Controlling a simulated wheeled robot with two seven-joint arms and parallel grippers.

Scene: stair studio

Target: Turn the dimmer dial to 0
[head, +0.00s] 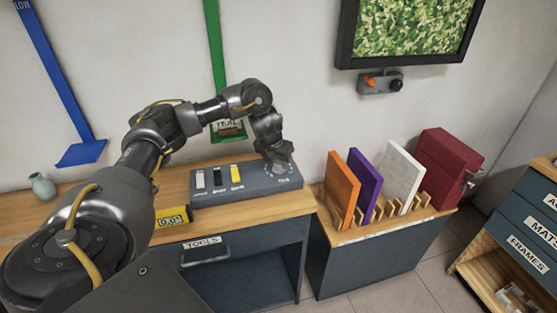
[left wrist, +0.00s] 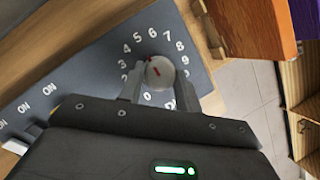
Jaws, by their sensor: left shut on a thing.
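The dimmer dial (left wrist: 160,72) is a pale round knob with red marks on its face, set in a ring of white numbers. The red marks lie at its middle and upper left; I cannot tell exactly which number they point to. My left gripper (left wrist: 159,88) is shut on the dial, one finger on each side. In the head view my left gripper (head: 276,161) is over the right end of the grey control panel (head: 230,190) and mostly hides the dial. My right gripper is not in view.
The panel also has several sliders, one yellow (head: 236,174), marked ON. Orange (head: 341,187), purple and white boards stand in a rack to the right. A small vase (head: 43,187) is at left.

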